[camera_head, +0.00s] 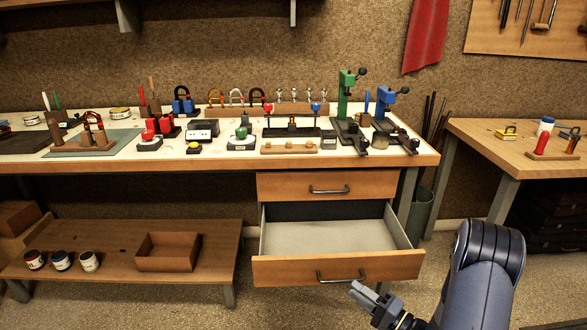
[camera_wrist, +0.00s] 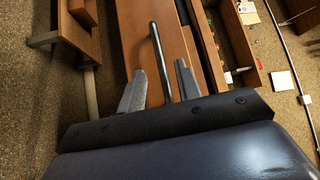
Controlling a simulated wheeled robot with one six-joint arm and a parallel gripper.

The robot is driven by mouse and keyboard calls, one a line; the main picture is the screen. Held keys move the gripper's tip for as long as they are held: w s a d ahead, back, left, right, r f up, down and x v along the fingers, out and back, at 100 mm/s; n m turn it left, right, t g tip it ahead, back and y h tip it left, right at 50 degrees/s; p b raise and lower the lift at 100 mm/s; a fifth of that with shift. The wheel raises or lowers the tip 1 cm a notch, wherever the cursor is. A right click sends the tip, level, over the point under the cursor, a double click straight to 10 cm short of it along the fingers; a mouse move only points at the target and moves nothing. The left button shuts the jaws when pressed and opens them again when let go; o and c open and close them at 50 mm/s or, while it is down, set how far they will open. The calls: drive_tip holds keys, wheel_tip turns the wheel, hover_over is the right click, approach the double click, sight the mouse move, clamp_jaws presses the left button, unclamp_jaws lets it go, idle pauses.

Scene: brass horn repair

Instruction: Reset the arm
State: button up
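My gripper (camera_head: 359,291) is low in front of the workbench, near the right end of the handle of the pulled-out lower drawer (camera_head: 335,269). In the wrist view its two fingers (camera_wrist: 160,68) are apart, and nothing is seen clamped in them. The drawer's bar handle (camera_wrist: 158,60) shows between the fingers in that view; how far it lies from them I cannot tell. My arm reaches in from the bottom right of the head view.
The open drawer's visible floor (camera_head: 320,238) is bare. The upper drawer (camera_head: 328,185) is shut. The workbench (camera_head: 225,168) carries many tools and fixtures. A low shelf (camera_head: 115,240) with jars and an open box is at left. A side table (camera_head: 500,150) is at right.

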sight(342, 281)
drive_tip(key=x, duration=0.5)
drive_tip(key=shift+w+a, duration=0.2)
drive_tip(key=shift+a, duration=0.05)
drive_tip(key=shift+w, duration=0.25)
drive_tip(key=shift+s+r, duration=0.1)
drive_tip(key=shift+r, duration=0.05)
